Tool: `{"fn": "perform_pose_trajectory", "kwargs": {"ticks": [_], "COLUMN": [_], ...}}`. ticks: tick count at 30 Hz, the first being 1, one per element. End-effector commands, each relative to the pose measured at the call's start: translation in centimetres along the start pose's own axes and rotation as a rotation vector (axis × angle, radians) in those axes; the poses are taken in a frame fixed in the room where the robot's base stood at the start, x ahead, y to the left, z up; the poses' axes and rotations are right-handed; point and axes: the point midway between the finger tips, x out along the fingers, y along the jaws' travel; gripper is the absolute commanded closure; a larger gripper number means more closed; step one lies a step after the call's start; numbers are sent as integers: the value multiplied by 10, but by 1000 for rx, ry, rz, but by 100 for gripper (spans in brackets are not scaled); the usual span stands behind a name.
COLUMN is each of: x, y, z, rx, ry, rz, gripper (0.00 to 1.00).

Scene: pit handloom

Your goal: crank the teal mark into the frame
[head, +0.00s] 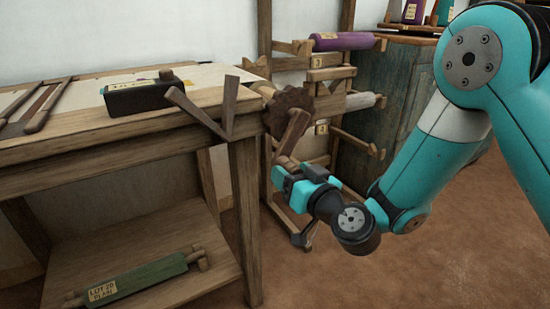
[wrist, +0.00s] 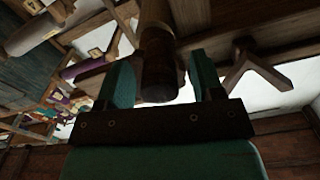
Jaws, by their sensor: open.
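The crank at the loom's right end has a dark toothed wheel (head: 290,108), a wooden arm (head: 295,132) and a brown handle grip pointing outward. My gripper (head: 290,183) is open at that handle. In the wrist view, the round handle grip (wrist: 160,72) stands between the two teal fingers of my gripper (wrist: 161,78), with a gap visible on each side. A black frame (head: 140,98) stands on the pale cloth (head: 205,78) on the loom top. I cannot make out the teal mark; the frame's front wall hides most of its inside.
A wooden V-shaped piece (head: 228,108) sticks out at the loom's corner near the wheel. Behind stands a rack with a purple roll (head: 342,41) and a pale roll (head: 360,101). A green labelled roll (head: 135,278) lies on the lower shelf. The floor at right is clear.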

Motion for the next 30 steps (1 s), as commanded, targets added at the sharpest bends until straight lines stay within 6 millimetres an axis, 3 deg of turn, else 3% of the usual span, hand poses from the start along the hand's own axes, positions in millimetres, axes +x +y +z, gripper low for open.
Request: {"fn": "perform_pose_trajectory", "kwargs": {"ticks": [11, 14, 19, 20, 30], "x": [3, 3, 3, 3, 8], "y": [4, 3, 3, 3, 9], "z": [0, 0, 0, 0, 0], "rx": [0, 0, 0, 0, -39], "ry": [2, 2, 2, 2, 3], "rz": [9, 8, 7, 7, 6], "gripper": [39, 57, 96, 100, 100]}}
